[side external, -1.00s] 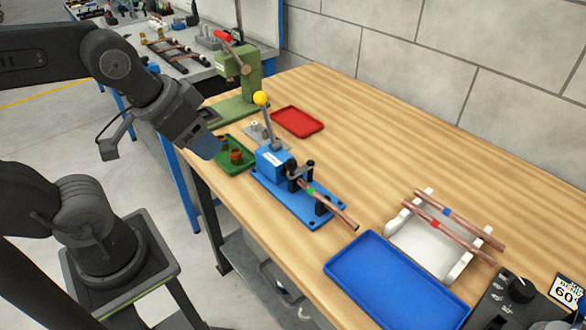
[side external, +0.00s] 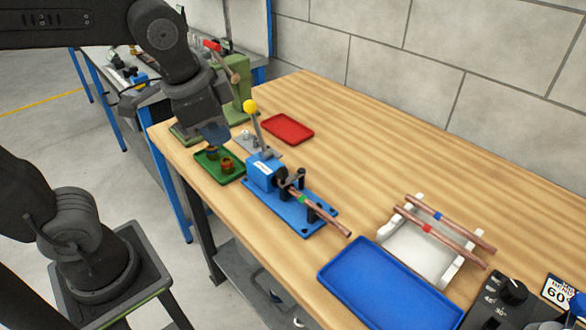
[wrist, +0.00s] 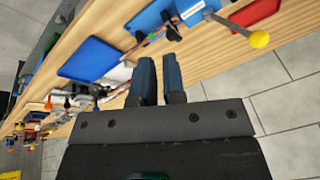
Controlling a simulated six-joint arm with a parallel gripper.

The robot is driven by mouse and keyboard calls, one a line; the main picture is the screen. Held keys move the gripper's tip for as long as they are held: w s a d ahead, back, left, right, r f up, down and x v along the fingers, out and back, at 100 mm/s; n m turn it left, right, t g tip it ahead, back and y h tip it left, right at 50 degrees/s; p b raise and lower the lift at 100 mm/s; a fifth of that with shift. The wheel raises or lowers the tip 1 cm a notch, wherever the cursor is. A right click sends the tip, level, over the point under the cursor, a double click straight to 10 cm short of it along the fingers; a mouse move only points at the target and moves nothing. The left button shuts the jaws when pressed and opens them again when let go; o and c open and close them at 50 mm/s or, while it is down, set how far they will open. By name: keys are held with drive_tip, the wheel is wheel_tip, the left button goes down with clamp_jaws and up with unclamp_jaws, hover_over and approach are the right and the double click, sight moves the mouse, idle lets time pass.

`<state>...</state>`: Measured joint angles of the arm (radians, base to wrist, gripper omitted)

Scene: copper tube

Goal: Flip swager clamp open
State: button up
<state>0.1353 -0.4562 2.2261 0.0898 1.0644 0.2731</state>
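The blue swager (side external: 262,172) stands on a blue base plate on the bench; part of it also shows at the top of the wrist view (wrist: 150,18). A grey lever with a yellow ball (side external: 250,106) rises from it; the ball is at upper right in the wrist view (wrist: 259,39). A dark clamp (side external: 290,182) sits at the swager's front, around or beside a copper tube (side external: 325,220) with a green band. My gripper (side external: 214,134) is left of the lever, above the green tray, touching nothing I can see. In the wrist view its two blue fingers (wrist: 160,78) are apart and empty.
A green tray (side external: 232,177) with copper-coloured fittings lies left of the swager. A red tray (side external: 288,128) lies behind it. A green press (side external: 238,92) stands at the back. A blue tray (side external: 385,285) and a white rack (side external: 420,250) with two tubes are at right.

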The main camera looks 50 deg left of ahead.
drive_tip(key=w+d+m, duration=0.1)
drive_tip(key=w+m, duration=0.1)
drive_tip(key=w+d+m+g+y, duration=0.1)
drive_tip(key=w+d+m, duration=0.1)
drive_tip(key=w+d+m+g, duration=0.1)
drive_tip(key=w+d+m, duration=0.1)
drive_tip(key=shift+w+m+y, duration=0.3)
drive_tip(key=shift+w, duration=0.1)
clamp_jaws()
drive_tip(key=w+d+f+m+g+y, duration=0.1)
drive_tip(key=w+d+f+m+y, duration=0.1)
drive_tip(key=w+d+m, duration=0.3)
drive_tip(key=shift+w+d+f+m+g, duration=0.15)
drive_tip(key=shift+d+f+m+g, duration=0.15)
drive_tip(key=shift+d+f+m, duration=0.6)
drive_tip(key=shift+d+r, duration=0.2)
drive_tip(key=shift+r, duration=0.1)
drive_tip(key=a+f, duration=0.7)
drive_tip(key=f, duration=0.2)
drive_tip(key=shift+a, duration=0.4)
